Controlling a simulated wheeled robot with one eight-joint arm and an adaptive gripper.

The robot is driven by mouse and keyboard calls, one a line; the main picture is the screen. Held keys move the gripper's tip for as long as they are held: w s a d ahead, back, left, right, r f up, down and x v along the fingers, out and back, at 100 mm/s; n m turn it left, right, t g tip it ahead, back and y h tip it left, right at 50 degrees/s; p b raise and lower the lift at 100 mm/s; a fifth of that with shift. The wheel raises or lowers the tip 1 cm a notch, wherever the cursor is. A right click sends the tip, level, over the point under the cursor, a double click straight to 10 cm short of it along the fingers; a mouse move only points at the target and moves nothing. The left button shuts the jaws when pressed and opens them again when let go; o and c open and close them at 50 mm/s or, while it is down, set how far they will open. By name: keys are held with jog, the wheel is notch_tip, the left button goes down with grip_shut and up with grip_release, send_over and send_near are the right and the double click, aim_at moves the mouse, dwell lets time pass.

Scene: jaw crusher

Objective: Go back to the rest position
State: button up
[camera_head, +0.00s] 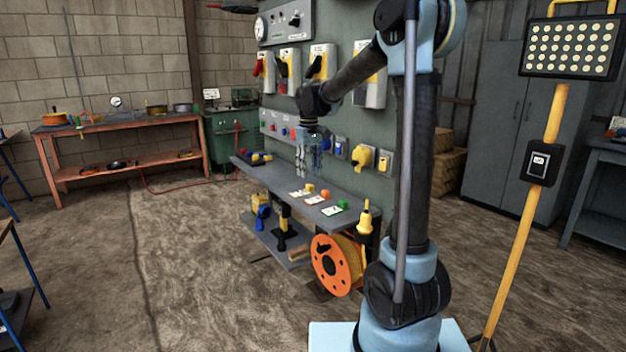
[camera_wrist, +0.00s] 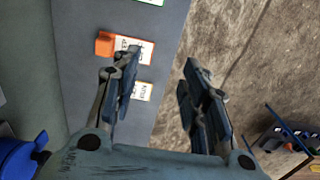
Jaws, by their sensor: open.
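My gripper (camera_wrist: 157,98) is open and empty in the wrist view, its two fingers well apart. It points down over the right edge of a grey shelf, with the brown floor under its right finger. In the head view my gripper (camera_head: 308,160) hangs from my bent arm in front of the grey-green panel (camera_head: 300,88), above the narrow shelf. I cannot tell the exact height of the fingertips above the shelf.
An orange block (camera_wrist: 104,45) with a white label lies on the shelf (camera_head: 262,172). Switch boxes (camera_head: 372,75) and a yellow socket (camera_head: 362,157) stick out from the panel. An orange cable reel (camera_head: 330,264) stands below. The floor (camera_head: 190,240) to the left is clear.

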jog(key=s+d+f+m+t, duration=0.1)
jog(key=s+d+m, duration=0.1)
jog(key=s+d, duration=0.6)
jog(key=s+d+m, duration=0.1)
jog(key=s+d, duration=0.5)
jog(key=s, duration=0.4)
jog(key=s+d+f+m, duration=0.1)
jog(key=s+d+f, duration=0.2)
jog(key=s+f, duration=0.3)
jog(key=s+d+f+m+t, duration=0.1)
jog(key=s+d+f+m, duration=0.1)
jog(key=s+f, duration=0.4)
jog(key=s+d, duration=0.1)
jog(key=s, duration=0.4)
jog(key=shift+s+f+m, duration=0.25)
jog(key=shift+m, duration=0.05)
jog(key=shift+w+f, duration=0.2)
jog(key=shift+w, duration=0.25)
